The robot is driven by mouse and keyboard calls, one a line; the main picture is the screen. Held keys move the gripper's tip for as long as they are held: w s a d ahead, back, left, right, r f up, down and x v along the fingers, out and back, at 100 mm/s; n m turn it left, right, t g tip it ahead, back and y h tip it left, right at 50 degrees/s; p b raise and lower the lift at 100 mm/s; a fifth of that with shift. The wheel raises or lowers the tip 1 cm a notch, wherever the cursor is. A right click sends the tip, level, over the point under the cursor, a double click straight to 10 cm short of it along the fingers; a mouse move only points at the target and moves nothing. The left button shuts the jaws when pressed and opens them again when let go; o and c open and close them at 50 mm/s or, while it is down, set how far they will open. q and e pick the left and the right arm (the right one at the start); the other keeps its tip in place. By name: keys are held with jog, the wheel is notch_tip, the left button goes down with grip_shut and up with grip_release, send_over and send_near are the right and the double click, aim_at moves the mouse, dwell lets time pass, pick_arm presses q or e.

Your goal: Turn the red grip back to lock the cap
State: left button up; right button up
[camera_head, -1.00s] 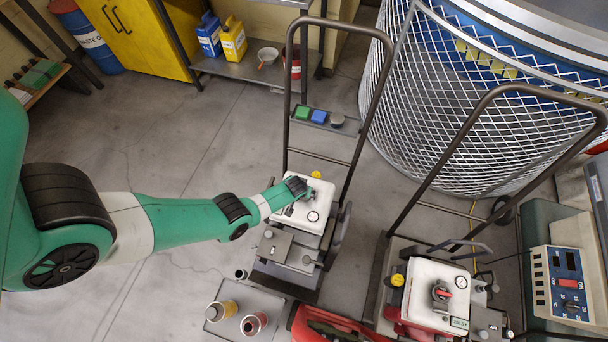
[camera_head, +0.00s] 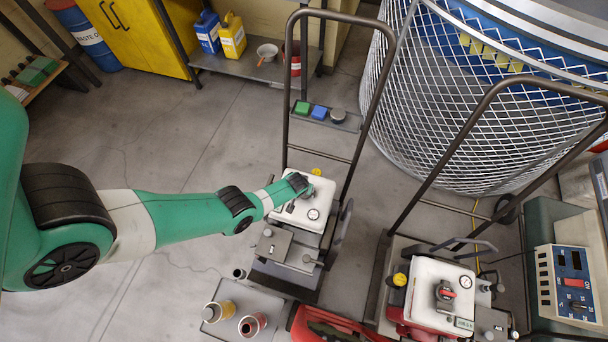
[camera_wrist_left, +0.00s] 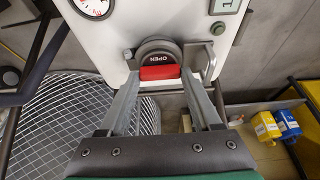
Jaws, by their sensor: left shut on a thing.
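The red grip (camera_wrist_left: 160,72) sits on the dark round cap (camera_wrist_left: 159,50), marked OPEN, on the face of a white machine housing. In the left wrist view, my left gripper (camera_wrist_left: 160,80) has one finger on each side of the red grip and is shut on it. The grip's bar lies level across that view. In the head view, my left gripper (camera_head: 302,187) is at the top of the middle machine's white housing (camera_head: 290,212) and hides the red grip. My right gripper is in neither view.
A second white machine (camera_head: 443,277) with a red knob stands at right, beside a control box (camera_head: 568,283). A wire-mesh cage (camera_head: 430,120) stands behind. Two cans stand on a grey tray (camera_head: 240,305) in front. The floor at left is clear.

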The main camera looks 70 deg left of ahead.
pick_arm(q)
jog(key=shift+m, duration=0.4)
jog(key=shift+s+a+m+t+h, duration=0.1)
jog(key=shift+m+t+h, duration=0.3)
jog(key=shift+m, duration=0.6)
jog(key=m, duration=0.2)
jog(key=shift+a+f+m+t+h, duration=0.1)
jog(key=shift+m+t+h, duration=0.2)
jog(key=shift+h, duration=0.1)
jog(key=m+h+b, duration=0.1)
jog(key=m, duration=0.1)
jog(key=m+h+b, duration=0.1)
jog(key=m+b, duration=0.1)
jog(key=m, duration=0.1)
jog(key=shift+a+f+m, duration=0.1)
jog(key=shift+a+m, duration=0.05)
jog(key=shift+m, duration=0.15)
jog(key=shift+m+h, duration=0.4)
jog(key=shift+m, duration=0.5)
jog(key=shift+a+m+h, duration=0.1)
jog(key=shift+m+h, duration=0.4)
jog(key=shift+m, duration=0.7)
jog(key=shift+m+g+h+b, duration=0.4)
jog(key=shift+m+b, duration=0.3)
jog(key=shift+m, duration=0.6)
